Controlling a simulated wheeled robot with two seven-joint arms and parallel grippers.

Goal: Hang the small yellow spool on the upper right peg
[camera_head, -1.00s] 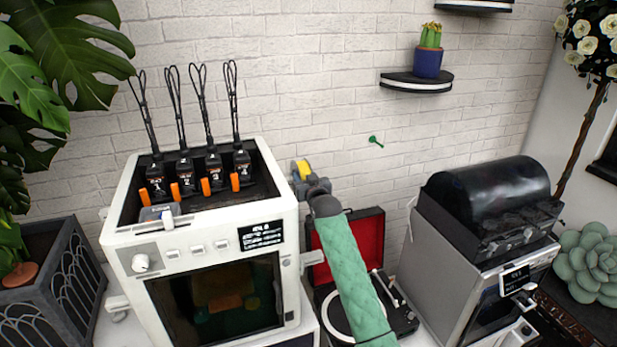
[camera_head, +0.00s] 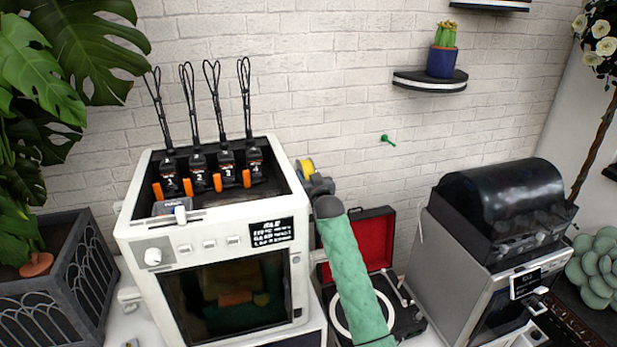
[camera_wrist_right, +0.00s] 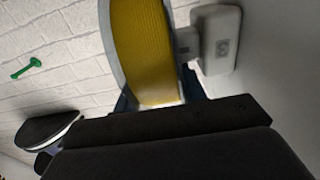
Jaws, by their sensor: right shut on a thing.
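The yellow spool (camera_head: 306,168) is held in my right gripper (camera_head: 318,184), just right of the white printer's top right corner in the head view. In the right wrist view the spool (camera_wrist_right: 146,50) fills the upper middle, with yellow filament and a pale rim. My right gripper (camera_wrist_right: 160,102) is shut on it; the fingertips are mostly hidden. A green peg (camera_head: 387,140) sticks out of the brick wall, right of the spool and a little higher. The peg (camera_wrist_right: 26,68) also shows at the left in the right wrist view. My left gripper is not in view.
The white printer (camera_head: 140,232) stands left of my right arm. An open red-lined record player (camera_head: 372,240) lies below it. A grey machine with a dark dome (camera_head: 505,195) stands right. A wall shelf (camera_head: 430,84) with a cactus is above the peg. The wall around the peg is clear.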

